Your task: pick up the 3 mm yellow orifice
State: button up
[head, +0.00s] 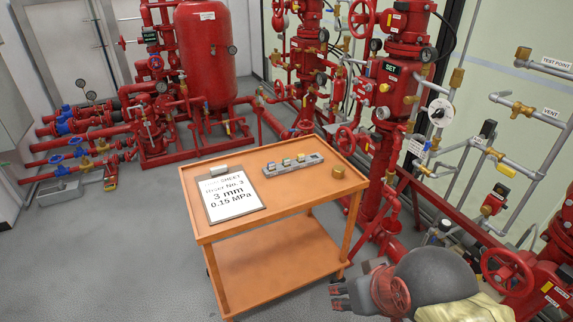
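A grey rack (293,166) lies on the top of the orange cart (225,226) in the head view. A small brass-yellow block (338,172) sits apart on the cart top, right of the rack. My gripper (340,296) is at the bottom right, low beside the cart's right side and away from the rack. Nothing shows held in it, and its finger opening is unclear.
A clipboard (231,194) reading "Riser No. 3, 3 mm, 0.15 MPa" lies on the cart's left. Red valve risers (394,90) and pipes stand close behind and right of the cart. Grey floor (110,245) is clear at left.

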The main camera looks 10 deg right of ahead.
aim_at(301, 158)
jog(key=z, duration=2.8)
jog(key=u, duration=2.7)
jog(key=i+u, duration=0.15)
jog(key=i, duration=0.2)
